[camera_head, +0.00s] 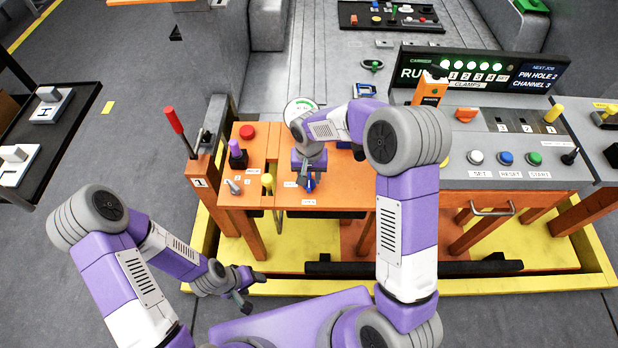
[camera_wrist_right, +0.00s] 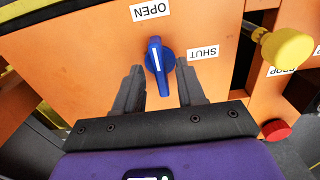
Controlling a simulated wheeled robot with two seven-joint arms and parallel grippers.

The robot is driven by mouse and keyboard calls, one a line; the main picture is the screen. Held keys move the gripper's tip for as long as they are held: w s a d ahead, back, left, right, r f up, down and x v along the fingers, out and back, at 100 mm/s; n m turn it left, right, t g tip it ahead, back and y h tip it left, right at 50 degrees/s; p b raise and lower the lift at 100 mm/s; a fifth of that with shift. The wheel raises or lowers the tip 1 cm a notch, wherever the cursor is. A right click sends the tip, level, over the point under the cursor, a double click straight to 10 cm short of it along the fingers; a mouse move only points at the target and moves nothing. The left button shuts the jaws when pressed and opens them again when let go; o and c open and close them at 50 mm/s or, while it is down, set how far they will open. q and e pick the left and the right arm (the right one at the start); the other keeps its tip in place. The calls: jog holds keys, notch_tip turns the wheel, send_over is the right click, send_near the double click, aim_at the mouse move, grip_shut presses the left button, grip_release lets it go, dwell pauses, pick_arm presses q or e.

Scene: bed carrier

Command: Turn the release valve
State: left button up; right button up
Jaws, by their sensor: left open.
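The release valve is a blue knob (camera_wrist_right: 157,78) with a white line, on an orange panel. In the right wrist view its long axis runs roughly up and down, its upper end towards the OPEN label (camera_wrist_right: 152,12). The SHUT label (camera_wrist_right: 203,52) is to its right. In the head view the knob (camera_head: 309,184) shows partly below my right gripper (camera_head: 307,172). My right gripper's two fingers also show in the wrist view (camera_wrist_right: 160,85), open, one on each side of the knob with gaps. My left gripper (camera_head: 252,288) is open and empty, low in front of the orange bench.
A yellow knob (camera_wrist_right: 288,47) and a red button (camera_wrist_right: 276,129) are right of the valve in the wrist view. A red-handled lever (camera_head: 174,121) stands at the bench's left. A console (camera_head: 480,150) with buttons is at right.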

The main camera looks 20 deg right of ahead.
jog(key=shift+f, duration=0.35)
grip_shut()
